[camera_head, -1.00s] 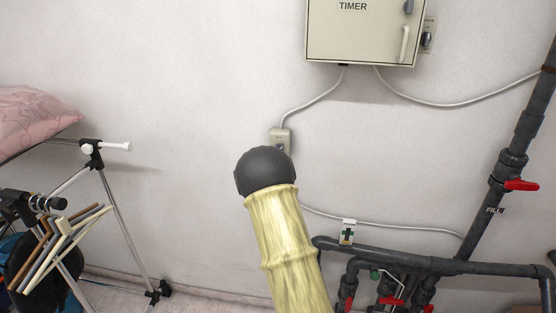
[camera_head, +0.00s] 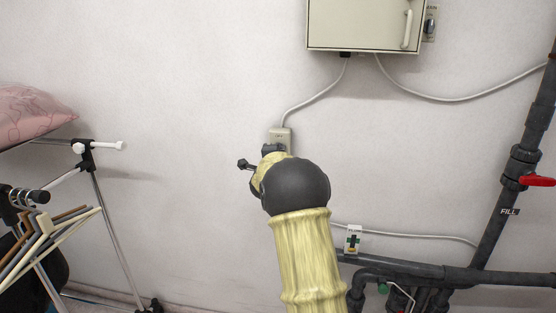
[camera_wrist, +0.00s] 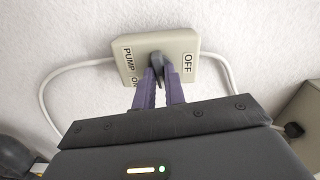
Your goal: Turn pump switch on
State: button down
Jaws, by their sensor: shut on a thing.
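The pump switch (camera_wrist: 178,44) is a small beige box on the white wall, marked PUMP, ON and OFF. It also shows in the head view (camera_head: 280,134), partly hidden behind my arm. Its dark knob (camera_wrist: 157,59) sits in the middle of the plate, between the ON and OFF labels. My gripper (camera_wrist: 160,74) has its two purple fingers close together on the knob, shut on it. The knob's exact pointing direction is partly hidden by the fingers. In the head view my wrist covers most of the gripper.
A beige cabinet (camera_head: 363,25) hangs above, joined to the switch by a grey cable (camera_head: 316,101). Dark pipes (camera_head: 440,273) with a red valve handle (camera_head: 537,181) stand at the right. A rack with hangers (camera_head: 45,222) and a pink cushion (camera_head: 35,112) are at the left.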

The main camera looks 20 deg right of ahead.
jog(key=shift+f+m+b, duration=0.25)
jog(key=shift+m+b, duration=0.15)
jog(key=shift+b, duration=0.05)
jog(key=c, duration=1.6)
grip_release()
jog(key=shift+r, duration=0.25)
jog(key=b+v, duration=0.3)
jog(key=v, duration=0.3)
jog(key=shift+b, duration=0.4)
jog(key=shift+s+a, duration=0.1)
